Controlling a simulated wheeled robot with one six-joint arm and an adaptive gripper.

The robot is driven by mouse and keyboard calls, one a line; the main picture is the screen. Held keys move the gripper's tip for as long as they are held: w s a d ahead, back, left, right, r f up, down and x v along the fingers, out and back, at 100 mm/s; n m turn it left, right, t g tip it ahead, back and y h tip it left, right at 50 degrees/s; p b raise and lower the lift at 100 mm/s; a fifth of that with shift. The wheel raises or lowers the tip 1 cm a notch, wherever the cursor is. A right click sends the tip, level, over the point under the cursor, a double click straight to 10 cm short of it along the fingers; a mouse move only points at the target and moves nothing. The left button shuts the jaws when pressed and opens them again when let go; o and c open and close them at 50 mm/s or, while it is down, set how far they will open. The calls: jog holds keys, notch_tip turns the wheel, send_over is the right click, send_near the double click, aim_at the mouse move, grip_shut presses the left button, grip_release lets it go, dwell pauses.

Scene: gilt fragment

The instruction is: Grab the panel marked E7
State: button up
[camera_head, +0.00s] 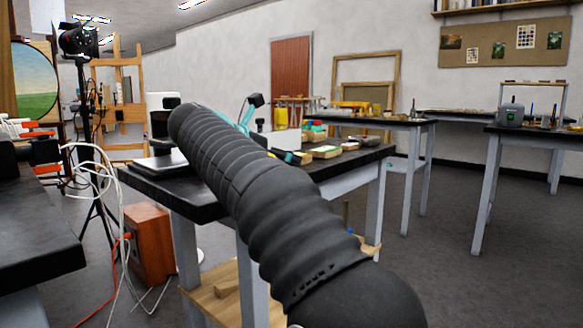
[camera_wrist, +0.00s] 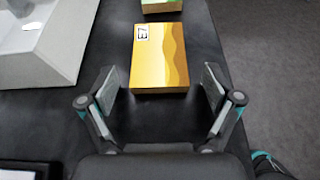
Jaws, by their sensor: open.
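A golden-yellow panel (camera_wrist: 162,62) lies on the black tabletop in the wrist view, straight ahead of my gripper. A small white label on its far left corner is turned upside down and seems to read E7. My gripper (camera_wrist: 160,84) is open and empty. Its two fingers stand to the left and right of the panel's near end, with a gap on each side. I cannot tell how far the fingertips are above the table. In the head view my arm covers much of this spot.
A second block with a green side (camera_wrist: 161,5) lies just beyond the panel. A pale grey tray-like box (camera_wrist: 45,50) stands close on the left. The table's edge and grey floor (camera_wrist: 265,60) are at right. Several other blocks lie on the black table (camera_head: 350,163).

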jog(key=c, duration=1.2)
jog(key=shift+c, duration=0.2)
